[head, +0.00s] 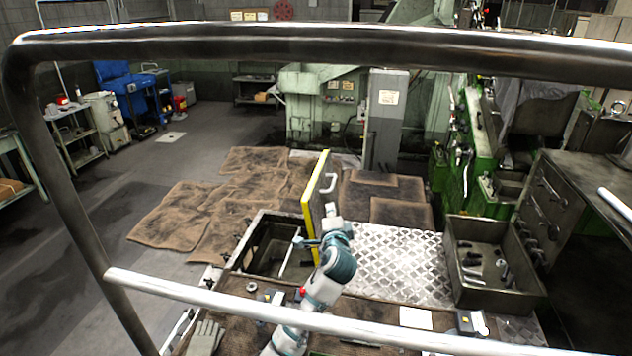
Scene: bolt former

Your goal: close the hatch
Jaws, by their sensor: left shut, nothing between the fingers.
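The hatch (318,205) is a panel with a yellow edge, standing nearly upright at the right side of a dark rectangular opening (268,248) in the platform. A pale handle (329,184) is on its right face. A thin light rod (289,256) slants over the opening. My right gripper is not in view.
Metal railings (320,42) cross the view in front of me. A metal bin (490,265) with several tools stands right of the bare tread plate (395,262). Gloves (205,338) lie at the lower left. Brown mats (185,215) cover the floor beyond.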

